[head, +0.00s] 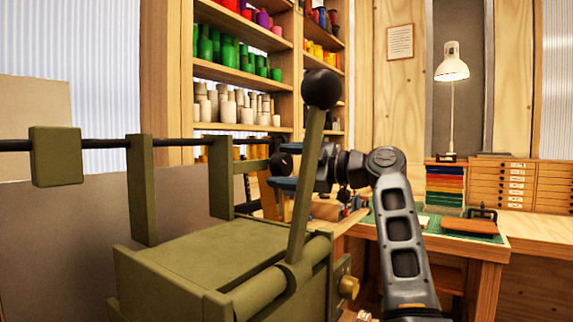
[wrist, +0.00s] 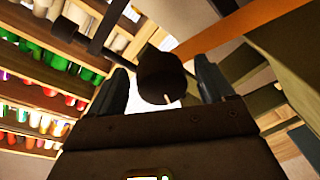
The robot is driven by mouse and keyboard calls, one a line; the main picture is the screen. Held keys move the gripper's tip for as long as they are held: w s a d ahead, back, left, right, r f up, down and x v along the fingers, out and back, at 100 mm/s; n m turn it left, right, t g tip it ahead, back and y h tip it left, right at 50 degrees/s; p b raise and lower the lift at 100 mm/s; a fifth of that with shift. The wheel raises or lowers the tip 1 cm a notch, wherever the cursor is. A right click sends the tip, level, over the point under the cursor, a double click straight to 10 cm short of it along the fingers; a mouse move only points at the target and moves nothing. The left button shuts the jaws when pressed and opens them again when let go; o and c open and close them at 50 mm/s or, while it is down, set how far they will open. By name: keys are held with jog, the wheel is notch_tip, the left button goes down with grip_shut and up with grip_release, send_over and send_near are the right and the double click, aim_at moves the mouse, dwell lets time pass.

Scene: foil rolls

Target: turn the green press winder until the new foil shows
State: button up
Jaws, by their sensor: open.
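The green press (head: 200,258) stands at the front left in the head view, with a tall lever ending in a black ball (head: 321,88). A dark rod (head: 95,143) runs through its green posts. A dark round knob (head: 282,163) shows beyond the lever, near the rod's right end; it looks like the winder's handle. My gripper (head: 286,183) is beside this knob, partly behind the lever. In the wrist view my open gripper (wrist: 161,66) has one finger on each side of a dark knob (wrist: 163,82), with gaps visible. I cannot make out any foil.
The upright lever stands close in front of my gripper. A brass knob (head: 348,287) sticks out of the press's right side. A wooden bench (head: 500,237) with a lamp (head: 452,68) and small drawers (head: 502,185) is at the right. Shelves (head: 243,62) of coloured rolls stand behind.

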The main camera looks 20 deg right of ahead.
jog(key=c, duration=1)
jog(key=shift+f+m, duration=0.1)
jog(key=shift+m, duration=0.2)
jog(key=m+b, duration=0.2)
jog(key=m, duration=0.2)
jog(key=shift+t, duration=0.3)
jog(key=m, duration=0.5)
jog(key=shift+s+m+t, duration=0.1)
jog(key=shift+m+t, duration=0.3)
jog(key=m+p, duration=0.1)
jog(key=m, duration=0.2)
jog(key=m+p, duration=0.1)
jog(key=m, duration=0.2)
jog(key=shift+a+t+h, duration=0.1)
jog(key=shift+t+h, duration=0.2)
jog(key=shift+t, duration=0.1)
jog(key=shift+s+m+t+h+p, duration=0.1)
jog(key=shift+m+t+h+p, duration=0.25)
jog(key=shift+m+p, duration=1.6)
jog(key=shift+f+m+b, duration=0.1)
jog(key=shift+m+b, duration=0.55)
jog(key=shift+m, duration=0.1)
